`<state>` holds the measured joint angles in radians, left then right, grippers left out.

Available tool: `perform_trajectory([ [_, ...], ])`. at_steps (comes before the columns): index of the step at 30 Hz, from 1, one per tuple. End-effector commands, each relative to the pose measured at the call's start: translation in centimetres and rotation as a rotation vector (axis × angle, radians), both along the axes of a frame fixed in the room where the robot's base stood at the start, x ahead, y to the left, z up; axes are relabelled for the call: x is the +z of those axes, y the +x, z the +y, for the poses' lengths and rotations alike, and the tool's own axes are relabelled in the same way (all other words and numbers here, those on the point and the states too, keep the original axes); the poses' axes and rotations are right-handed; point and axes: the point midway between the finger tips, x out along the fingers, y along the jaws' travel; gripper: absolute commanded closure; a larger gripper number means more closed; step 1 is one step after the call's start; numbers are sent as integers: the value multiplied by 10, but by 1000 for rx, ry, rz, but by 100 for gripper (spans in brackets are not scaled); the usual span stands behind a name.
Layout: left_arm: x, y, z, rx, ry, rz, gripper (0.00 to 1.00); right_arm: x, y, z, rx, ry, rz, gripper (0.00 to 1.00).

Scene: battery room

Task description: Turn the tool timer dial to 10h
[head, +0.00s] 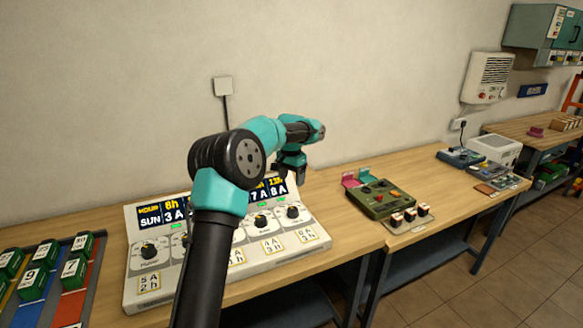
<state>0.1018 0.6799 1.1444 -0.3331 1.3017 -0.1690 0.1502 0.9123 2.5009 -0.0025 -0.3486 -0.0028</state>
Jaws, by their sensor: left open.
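A white panel unit (150,295) stands on the wooden bench, with several black dials on its sloped front. One dial (148,250) is at its left, another (262,220) is right of my arm, and one more (293,212) is at the right. Their fine labels are too small to read, so I cannot tell which is the tool timer dial. My left gripper (297,176) is open and empty above the panel's right back end, apart from the dials. My left arm hides the panel's middle. My right gripper is out of view.
Green numbered blocks (32,284) sit in a coloured tray at the left. A dark green box (378,198) with knobs stands right of the panel, with small blocks (410,215) in front. The wall is close behind. Bare bench (340,228) lies between panel and box.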

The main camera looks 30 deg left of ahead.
Motion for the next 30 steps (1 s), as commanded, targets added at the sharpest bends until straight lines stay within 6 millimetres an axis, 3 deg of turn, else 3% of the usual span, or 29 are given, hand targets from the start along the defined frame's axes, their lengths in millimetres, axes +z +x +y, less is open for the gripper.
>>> perform_trajectory([
  [4, 25, 1, 0, 0, 0, -3, 31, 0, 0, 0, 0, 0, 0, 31],
  [10, 40, 0, 0, 0, 0, 0, 31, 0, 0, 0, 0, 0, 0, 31],
  [25, 40, 0, 1, -2, 0, 1, 31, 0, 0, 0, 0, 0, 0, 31],
  [30, 28, 3, -10, -48, 15, 14, 31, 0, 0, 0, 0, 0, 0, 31],
])
